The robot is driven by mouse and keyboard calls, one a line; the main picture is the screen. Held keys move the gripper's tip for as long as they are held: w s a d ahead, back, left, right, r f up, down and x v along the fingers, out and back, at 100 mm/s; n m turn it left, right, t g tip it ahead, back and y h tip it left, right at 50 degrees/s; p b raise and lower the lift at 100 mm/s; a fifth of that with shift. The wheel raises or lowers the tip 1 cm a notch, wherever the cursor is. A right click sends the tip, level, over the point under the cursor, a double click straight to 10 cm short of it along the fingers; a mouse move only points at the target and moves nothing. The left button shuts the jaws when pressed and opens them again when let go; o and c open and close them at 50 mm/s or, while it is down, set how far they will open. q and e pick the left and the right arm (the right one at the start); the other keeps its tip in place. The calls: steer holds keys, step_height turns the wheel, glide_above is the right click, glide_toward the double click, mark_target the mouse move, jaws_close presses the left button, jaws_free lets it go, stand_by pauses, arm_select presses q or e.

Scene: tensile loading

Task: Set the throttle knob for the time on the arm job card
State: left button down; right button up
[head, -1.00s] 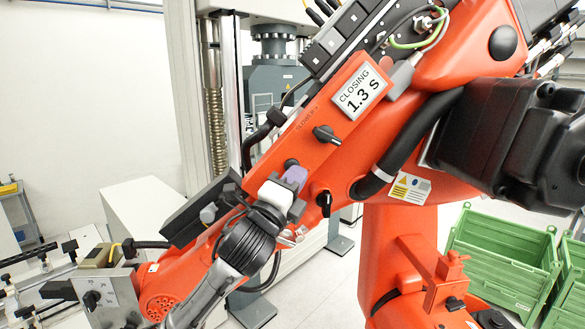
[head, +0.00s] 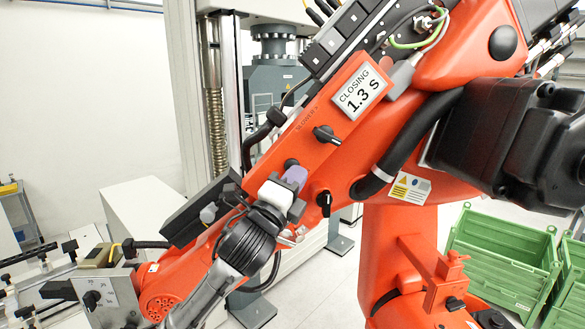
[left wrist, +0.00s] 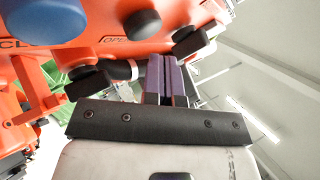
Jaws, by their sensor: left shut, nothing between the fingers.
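The arm job card (head: 358,92) is a white label on the orange arm and reads "CLOSING 1.3 s". Below it, on the orange panel, is a black throttle knob (head: 326,135) with "SLOWER" lettering to its upper left. A second black knob (head: 324,201) sits lower, and a round dark one (head: 291,163) lies just above my fingertips. My left gripper (head: 294,178) is shut and empty, its purple finger pads close to the panel between these knobs. In the left wrist view, the purple pads (left wrist: 168,76) are together, near black knobs (left wrist: 189,40) and "OPE" lettering.
A blue round part (left wrist: 44,20) shows in the left wrist view. In the head view, the orange arm (head: 400,70) fills the middle, with a dark hose (head: 415,135) beside the panel. Green crates (head: 505,255) stand at right. A grey testing machine (head: 275,80) stands behind.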

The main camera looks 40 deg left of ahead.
arm_select(q)
steer(key=shift+w+a, duration=0.2)
stand_by(0.5)
steer(key=shift+w+a, duration=0.15)
steer(key=shift+a, duration=0.05)
stand_by(0.5)
steer(key=shift+w+a+p, duration=0.3)
steer(key=shift+p, duration=0.05)
stand_by(0.4)
stand_by(0.9)
stand_by(0.7)
stand_by(0.5)
steer(key=shift+s+d, duration=0.65)
steer(key=shift+d, duration=0.05)
